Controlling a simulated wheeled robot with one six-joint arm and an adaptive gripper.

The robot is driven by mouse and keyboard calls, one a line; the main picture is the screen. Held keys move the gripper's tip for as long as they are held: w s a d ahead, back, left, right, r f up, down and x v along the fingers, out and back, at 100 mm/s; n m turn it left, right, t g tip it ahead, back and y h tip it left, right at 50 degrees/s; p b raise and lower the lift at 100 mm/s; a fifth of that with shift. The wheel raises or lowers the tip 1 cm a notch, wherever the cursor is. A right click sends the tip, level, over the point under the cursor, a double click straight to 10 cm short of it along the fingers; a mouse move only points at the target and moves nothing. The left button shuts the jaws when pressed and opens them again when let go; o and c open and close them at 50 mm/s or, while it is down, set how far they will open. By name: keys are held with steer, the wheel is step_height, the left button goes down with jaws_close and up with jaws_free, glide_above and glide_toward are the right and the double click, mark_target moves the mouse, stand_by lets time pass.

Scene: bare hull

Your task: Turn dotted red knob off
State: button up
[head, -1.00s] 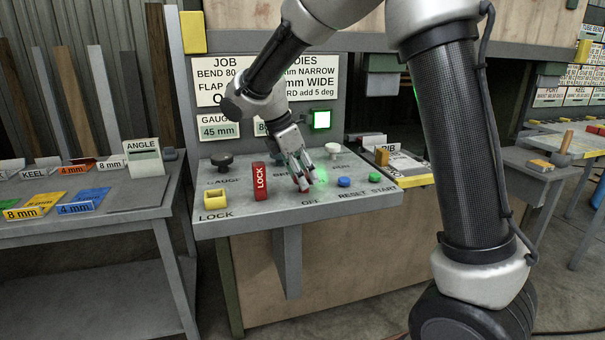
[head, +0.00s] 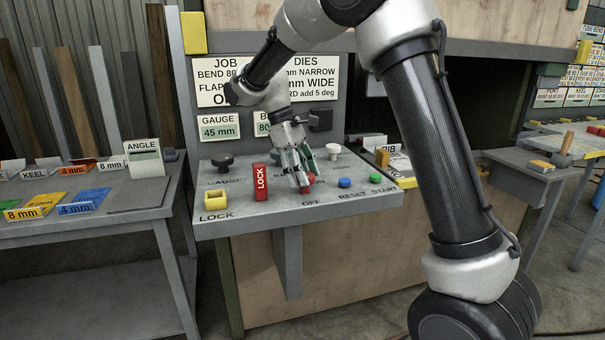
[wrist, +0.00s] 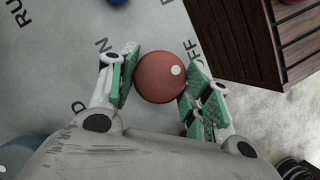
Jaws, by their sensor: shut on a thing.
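The red knob (wrist: 158,78) is round with one white dot near its right rim, on the side of the letters "FF" in the wrist view. My gripper (wrist: 154,88) has its green-padded fingers on both sides of the knob and is shut on it. In the head view my gripper (head: 303,184) is low over the grey console (head: 240,222), near the "OFF" label, and mostly covers the red knob (head: 310,180). The square lamp (head: 321,120) on the back panel is dark.
A red LOCK block (head: 261,182) stands upright left of my gripper, with a yellow socket (head: 215,200) beyond it. Dark (head: 222,160) and pale (head: 333,151) knobs stand behind.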

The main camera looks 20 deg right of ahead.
steer(key=shift+m, duration=0.5)
steer(key=o, duration=1)
steer(key=v, duration=1.2)
steer(key=shift+w, duration=0.15)
steer(key=shift+d, duration=0.15)
